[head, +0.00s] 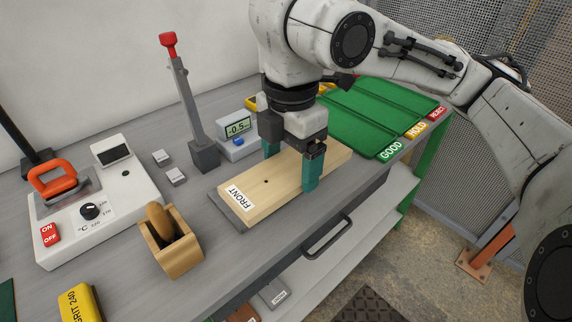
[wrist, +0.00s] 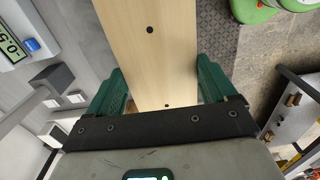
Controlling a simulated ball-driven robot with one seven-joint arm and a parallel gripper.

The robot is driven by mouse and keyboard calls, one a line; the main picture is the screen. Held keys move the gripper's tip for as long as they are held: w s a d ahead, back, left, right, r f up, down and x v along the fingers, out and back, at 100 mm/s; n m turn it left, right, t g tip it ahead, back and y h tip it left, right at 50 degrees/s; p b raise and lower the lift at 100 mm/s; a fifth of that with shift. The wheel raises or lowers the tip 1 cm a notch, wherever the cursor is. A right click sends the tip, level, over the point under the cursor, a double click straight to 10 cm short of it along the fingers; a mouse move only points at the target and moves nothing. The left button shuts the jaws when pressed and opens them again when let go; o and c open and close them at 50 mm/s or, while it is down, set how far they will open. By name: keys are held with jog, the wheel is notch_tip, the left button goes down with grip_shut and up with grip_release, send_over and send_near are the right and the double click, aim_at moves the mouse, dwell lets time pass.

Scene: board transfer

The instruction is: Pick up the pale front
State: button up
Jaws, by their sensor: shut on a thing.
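The pale front (head: 255,200) is a flat light-wood board with small dark holes and a white label reading FRONT at its near left end. It lies over a dark grey mat (head: 225,213) on the grey bench; I cannot tell whether it is lifted slightly. My gripper (head: 291,168) comes down from above, with its green fingers on the two long sides of the board, shut on it. In the wrist view the pale front (wrist: 150,55) runs between both green fingers (wrist: 158,88). The board's far end is partly hidden behind the gripper in the head view.
Green trays (head: 380,112) marked GOOD, HOLD and REJECT lie behind to the right. A lever post (head: 188,100) and a gauge reading -0.5 (head: 238,130) stand behind the board. A drawer handle (head: 327,236) juts from the bench front.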

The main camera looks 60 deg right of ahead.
jog(key=shift+f+b, duration=0.35)
jog(key=shift+b, duration=0.3)
jog(key=b, duration=0.2)
jog(key=shift+s+a+r+b, duration=0.15)
jog(key=shift+s+a+b, duration=0.1)
jog(key=shift+b, duration=0.15)
jog(key=s+a+r+b, duration=0.1)
jog(key=b, duration=0.2)
jog(key=shift+r, duration=0.1)
